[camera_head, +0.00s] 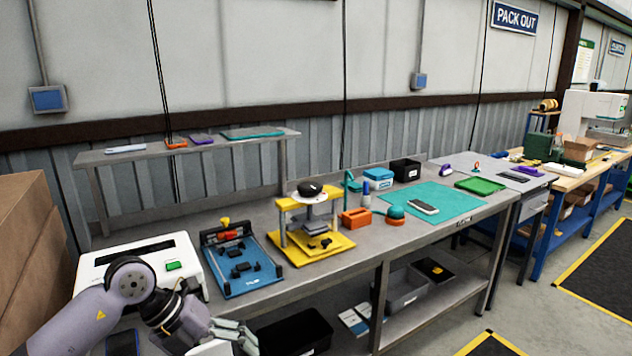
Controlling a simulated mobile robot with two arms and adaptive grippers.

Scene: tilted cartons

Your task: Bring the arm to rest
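My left arm (92,318) comes in from the lower left and bends down to the right. Its gripper (244,338) is low in the picture, in front of the workbench (345,264) and near its front edge. The fingers look close together, but I cannot tell whether they are open or shut. I see nothing clearly held in them. My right arm and gripper are not in view.
A white machine (140,262) stands just behind my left arm. A blue fixture (238,268) and a yellow press (312,236) are to its right. Cardboard boxes (32,250) stand at far left. A black bin (294,332) sits below the bench.

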